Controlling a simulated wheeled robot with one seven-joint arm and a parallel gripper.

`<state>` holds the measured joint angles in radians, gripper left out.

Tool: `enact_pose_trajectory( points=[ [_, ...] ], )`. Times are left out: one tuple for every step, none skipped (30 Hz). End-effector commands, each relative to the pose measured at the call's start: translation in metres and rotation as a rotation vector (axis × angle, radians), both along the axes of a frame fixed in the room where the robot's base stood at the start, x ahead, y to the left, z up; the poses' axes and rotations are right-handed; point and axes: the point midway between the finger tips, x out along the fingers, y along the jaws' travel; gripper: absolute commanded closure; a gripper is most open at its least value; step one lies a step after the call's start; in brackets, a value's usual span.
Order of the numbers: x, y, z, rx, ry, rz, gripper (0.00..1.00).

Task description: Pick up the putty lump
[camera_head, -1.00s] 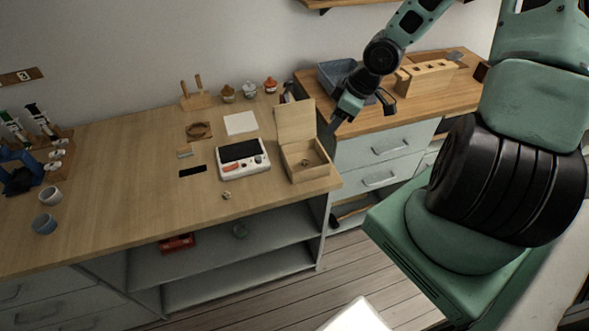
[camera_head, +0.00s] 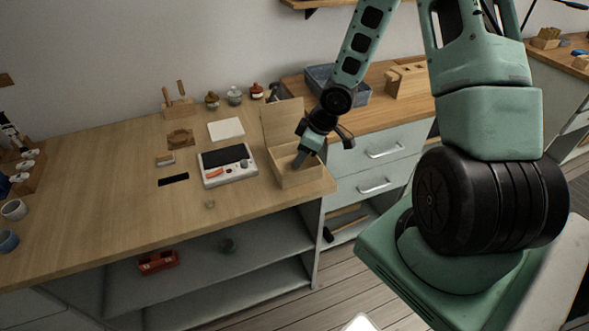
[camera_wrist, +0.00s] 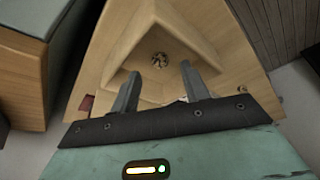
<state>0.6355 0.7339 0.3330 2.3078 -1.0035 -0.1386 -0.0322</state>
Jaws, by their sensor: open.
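A small speckled brown-gold lump (camera_wrist: 159,60), which looks like the putty lump, lies on the floor of an open wooden box in the wrist view. The box (camera_head: 302,180) stands at the right end of the wooden worktop with its lid raised at the back. My gripper (camera_head: 299,160) points down over the box opening in the head view. In the wrist view my gripper (camera_wrist: 161,80) is open, with its two fingers apart and the lump showing between and beyond them. Nothing is held. The lump is hidden in the head view.
A white device with a dark screen (camera_head: 228,166) lies just left of the box. The raised lid (camera_head: 283,122) and box walls stand close around my gripper. A blue-grey bin (camera_head: 320,76) stands on the right counter.

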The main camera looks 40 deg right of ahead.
Motion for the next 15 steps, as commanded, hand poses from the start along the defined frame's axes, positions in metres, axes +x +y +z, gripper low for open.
enact_pose_trajectory(
  points=[
    [0.002, 0.003, -0.01, -0.001, 0.001, 0.003, 0.54],
    [0.003, 0.004, -0.014, -0.001, 0.001, 0.003, 0.54],
    [0.005, 0.005, -0.019, 0.0, 0.001, 0.003, 0.54],
    [0.006, 0.006, -0.022, 0.0, 0.001, 0.003, 0.54],
    [0.007, 0.006, -0.024, 0.0, 0.001, 0.002, 0.54],
    [0.008, 0.007, -0.026, -0.001, 0.002, 0.002, 0.54],
    [0.008, 0.007, -0.027, -0.001, 0.0, 0.002, 0.54],
    [0.009, 0.007, -0.028, -0.001, 0.001, 0.001, 0.54],
    [0.009, 0.007, -0.028, -0.001, 0.0, 0.0, 0.54],
    [0.009, 0.007, -0.028, -0.001, -0.001, 0.0, 0.54],
    [0.009, 0.007, -0.028, -0.001, -0.001, 0.0, 0.54],
    [0.009, 0.007, -0.028, -0.001, -0.001, 0.0, 0.54],
    [0.009, 0.007, -0.027, -0.001, -0.001, 0.0, 0.54],
    [0.009, 0.007, -0.027, -0.001, -0.001, 0.0, 0.54],
    [0.009, 0.007, -0.027, -0.001, -0.001, 0.0, 0.6]
  ],
)
